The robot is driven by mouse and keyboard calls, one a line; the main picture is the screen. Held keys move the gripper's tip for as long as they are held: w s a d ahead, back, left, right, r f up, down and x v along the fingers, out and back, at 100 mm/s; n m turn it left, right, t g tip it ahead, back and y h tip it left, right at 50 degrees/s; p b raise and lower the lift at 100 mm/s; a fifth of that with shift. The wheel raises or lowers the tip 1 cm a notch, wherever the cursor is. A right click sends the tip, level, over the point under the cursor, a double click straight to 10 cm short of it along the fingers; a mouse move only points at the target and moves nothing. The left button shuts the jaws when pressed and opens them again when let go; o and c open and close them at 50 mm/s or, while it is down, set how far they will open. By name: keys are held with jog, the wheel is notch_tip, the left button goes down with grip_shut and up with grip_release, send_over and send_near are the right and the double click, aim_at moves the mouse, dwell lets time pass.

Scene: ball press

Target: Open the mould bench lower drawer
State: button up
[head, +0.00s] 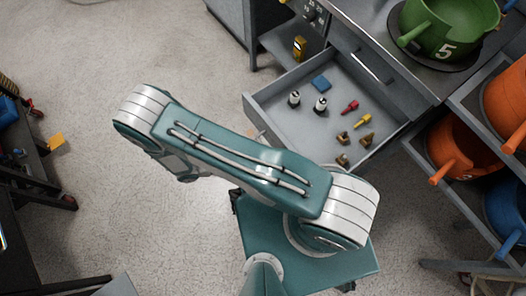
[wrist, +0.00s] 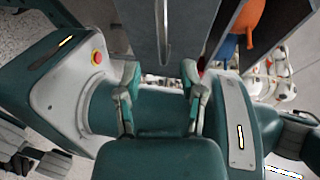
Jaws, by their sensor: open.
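The mould bench (head: 425,75) is at the upper right in the head view. Its lower drawer (head: 262,110) is pulled out, and its inside shows. In it lie a blue block, two white-and-black bottles, a red and a yellow tool, and several small brass pieces. A closed drawer (head: 372,66) with a bar handle is above it. My gripper (wrist: 163,86) is open and empty in the wrist view, with my own teal body behind it. A grey panel with a long bar (wrist: 164,30) is beyond the fingertips, apart from them. My arm hides the gripper in the head view.
A green pot (head: 450,28) stands on the bench top. A rack (head: 455,185) at the right holds orange pots (head: 462,150) and a blue pot (head: 508,210). A dark table (head: 30,190) is at the left. The floor (head: 90,100) between is clear.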

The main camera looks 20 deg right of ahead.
jog(key=a, duration=0.4)
jog(key=shift+a+r, duration=0.2)
jog(key=shift+r, duration=0.2)
jog(key=w+d+r+m+g+y, duration=0.1)
jog(key=w+d+r+m+y, duration=0.15)
jog(key=r+m, duration=0.45)
jog(key=w+d+r+m+g+y, duration=0.1)
jog(key=w+r+m+y, duration=0.3)
jog(key=r, duration=0.5)
jog(key=w+d+r+m+g+y, duration=0.1)
jog(key=r+m+y, duration=0.2)
jog(key=r+m, duration=0.4)
jog(key=s+d+r+m+t+y, duration=0.3)
jog(key=d+r+m, duration=0.3)
jog(key=r+m, duration=0.3)
jog(key=s+d+r+m+t+y, duration=0.3)
jog(key=s+d+r+m+t, duration=0.2)
jog(key=r+m, duration=0.4)
notch_tip(320, 180, up, 2)
jog(key=shift+s+d+r+m+t, duration=0.1)
jog(key=shift+s+d+m+t, duration=0.25)
jog(key=shift+s+d, duration=0.25)
